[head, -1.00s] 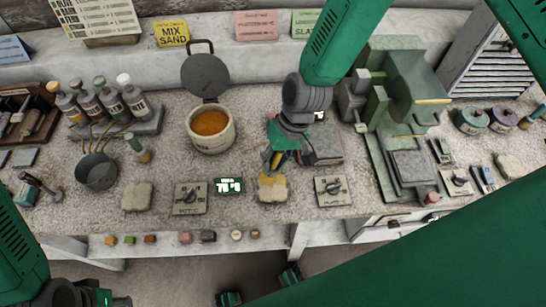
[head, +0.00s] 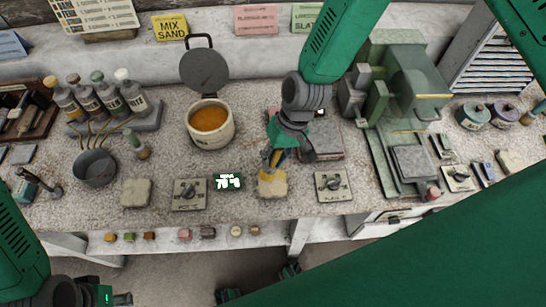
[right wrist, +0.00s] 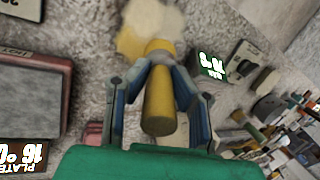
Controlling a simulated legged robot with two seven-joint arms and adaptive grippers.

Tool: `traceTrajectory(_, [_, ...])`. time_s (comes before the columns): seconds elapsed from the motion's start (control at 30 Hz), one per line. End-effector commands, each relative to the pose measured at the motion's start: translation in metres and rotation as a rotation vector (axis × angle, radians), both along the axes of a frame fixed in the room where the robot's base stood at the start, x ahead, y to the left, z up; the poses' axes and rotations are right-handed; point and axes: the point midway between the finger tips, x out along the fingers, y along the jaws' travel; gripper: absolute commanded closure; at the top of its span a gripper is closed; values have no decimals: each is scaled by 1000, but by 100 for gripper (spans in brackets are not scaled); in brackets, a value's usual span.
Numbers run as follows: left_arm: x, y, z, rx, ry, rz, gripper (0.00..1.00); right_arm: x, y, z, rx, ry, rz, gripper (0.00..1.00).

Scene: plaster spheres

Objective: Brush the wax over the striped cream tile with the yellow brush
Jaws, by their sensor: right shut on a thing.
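My right gripper (right wrist: 160,100) is shut on the yellow brush (right wrist: 159,108), whose handle stands between its two blue-grey fingers. In the head view this gripper (head: 276,150) reaches down over a cream tile (head: 272,188) at the front of the bench. The brush head is at the tile's far part; firm contact cannot be told. A yellow-orange patch shows on the tile beside the brush, also in the right wrist view (right wrist: 150,18); stripes are too faint to make out. A pot of orange wax (head: 210,120) stands open behind. My left gripper (head: 119,299) is barely visible at the bottom left, its fingers unclear.
Dial boxes (head: 189,194) (head: 332,186) flank the tile, with a small lit display (head: 228,182) between. Another cream tile (head: 136,192) lies left. A grey hot plate (head: 318,140) and green machine (head: 410,100) stand right. A grey cup (head: 95,168) stands left.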

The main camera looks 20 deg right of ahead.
Motion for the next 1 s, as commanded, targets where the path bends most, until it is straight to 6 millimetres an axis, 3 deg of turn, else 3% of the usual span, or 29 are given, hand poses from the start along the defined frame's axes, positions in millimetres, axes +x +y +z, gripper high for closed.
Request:
traceTrajectory(0.7, [0, 0, 6, 0, 0, 0, 71, -18, 5, -2, 0, 1, 0, 100])
traceTrajectory(1.0, [0, 0, 4, 0, 0, 0, 71, -15, 5, -4, 0, -2, -1, 100])
